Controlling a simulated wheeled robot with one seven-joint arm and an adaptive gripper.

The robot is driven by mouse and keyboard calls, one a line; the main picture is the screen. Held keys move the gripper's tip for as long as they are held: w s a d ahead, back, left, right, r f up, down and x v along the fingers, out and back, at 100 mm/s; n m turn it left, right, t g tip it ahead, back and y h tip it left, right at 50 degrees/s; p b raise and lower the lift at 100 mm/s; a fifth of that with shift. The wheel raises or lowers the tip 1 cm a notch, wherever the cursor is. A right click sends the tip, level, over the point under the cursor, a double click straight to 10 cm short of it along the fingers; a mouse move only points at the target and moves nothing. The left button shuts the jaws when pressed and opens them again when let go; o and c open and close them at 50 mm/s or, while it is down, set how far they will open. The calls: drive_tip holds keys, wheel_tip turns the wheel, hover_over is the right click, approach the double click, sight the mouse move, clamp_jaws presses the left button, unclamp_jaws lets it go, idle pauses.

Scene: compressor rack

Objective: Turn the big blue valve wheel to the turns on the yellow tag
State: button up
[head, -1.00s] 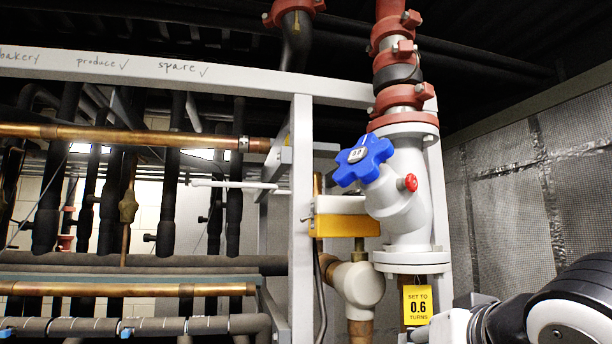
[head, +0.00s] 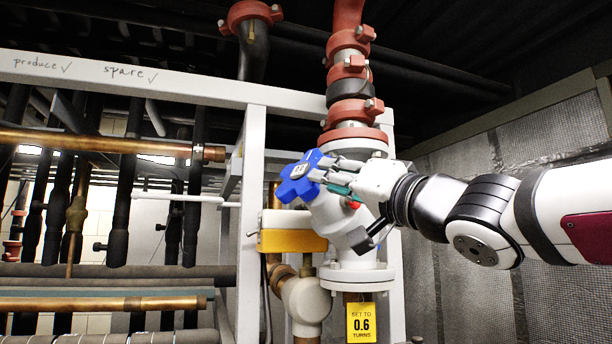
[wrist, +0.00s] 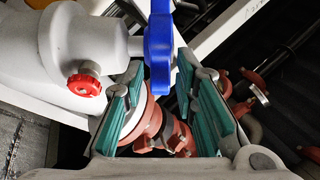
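The big blue valve wheel (head: 300,175) is on the grey angled valve body (head: 338,222), with a small label on its hub. The yellow tag (head: 361,322) below the valve reads "SET TO 0.6 TURNS". My gripper (head: 326,175) reaches in from the right beside the wheel. In the wrist view, the wheel (wrist: 159,45) shows edge-on, ahead of and between my open, green-padded fingers (wrist: 163,95). There is space between the wheel and the pads. My fingers hide part of the wheel in the head view.
A red knob (wrist: 84,85) sticks out of the valve body close to my gripper. A yellow-and-white box (head: 292,235) sits left of the valve. A white frame post (head: 249,210) and copper pipes (head: 110,143) stand further left; a mesh wall (head: 470,140) is on the right.

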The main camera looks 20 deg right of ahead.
sight(306, 173)
drive_tip(key=x, duration=0.8)
drive_tip(key=shift+c, duration=0.6)
clamp_jaws()
